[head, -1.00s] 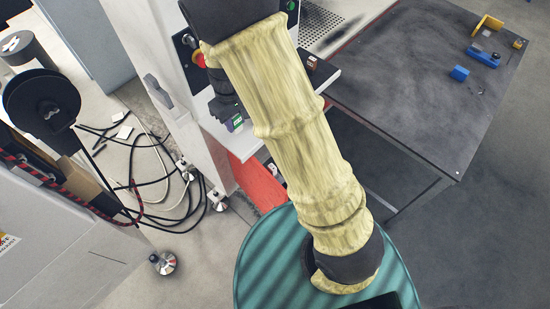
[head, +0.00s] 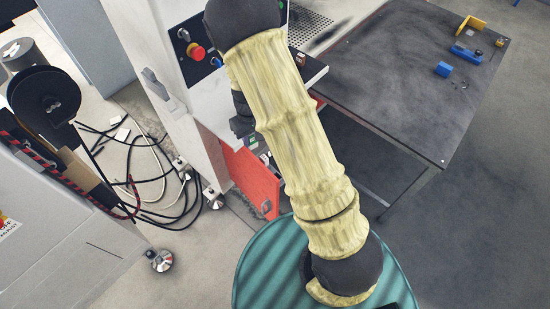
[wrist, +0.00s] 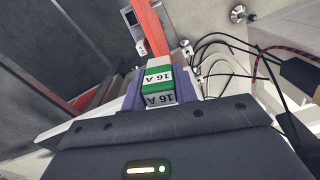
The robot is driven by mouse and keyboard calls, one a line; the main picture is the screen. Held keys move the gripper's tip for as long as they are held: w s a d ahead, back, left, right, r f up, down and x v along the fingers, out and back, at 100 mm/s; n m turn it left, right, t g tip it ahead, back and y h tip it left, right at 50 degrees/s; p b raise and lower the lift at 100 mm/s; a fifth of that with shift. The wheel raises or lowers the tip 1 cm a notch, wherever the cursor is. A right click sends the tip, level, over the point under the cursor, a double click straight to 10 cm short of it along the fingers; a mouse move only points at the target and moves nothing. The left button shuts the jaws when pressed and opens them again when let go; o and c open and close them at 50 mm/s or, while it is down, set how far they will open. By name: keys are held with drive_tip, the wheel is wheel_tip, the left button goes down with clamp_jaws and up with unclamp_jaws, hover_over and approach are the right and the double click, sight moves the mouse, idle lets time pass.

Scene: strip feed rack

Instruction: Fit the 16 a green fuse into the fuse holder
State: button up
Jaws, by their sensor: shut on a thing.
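The 16 A green fuse (wrist: 158,82) is a small white block with a green band and "16 A" lettering, seen in the wrist view. My gripper (wrist: 160,92) is shut on it, with a purple finger on each side. In the head view, my gripper (head: 243,124) is beside the white cabinet, above its red panel, partly hidden by my arm; the fuse is too small there to make out clearly. I cannot make out the fuse holder in either view.
The white cabinet carries a red emergency button (head: 197,52). A brown block (head: 300,59) sits on its ledge. A dark table (head: 400,80) with a blue block (head: 443,69) stands to the right. Loose cables (head: 150,170) lie on the floor at left.

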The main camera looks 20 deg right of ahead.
drive_tip(key=d+f+m, duration=0.3)
drive_tip(key=d+f, duration=0.5)
drive_tip(key=f, duration=0.1)
drive_tip(key=shift+s+m, duration=0.15)
drive_tip(key=shift+m, duration=0.25)
drive_tip(key=shift+d+f, duration=0.1)
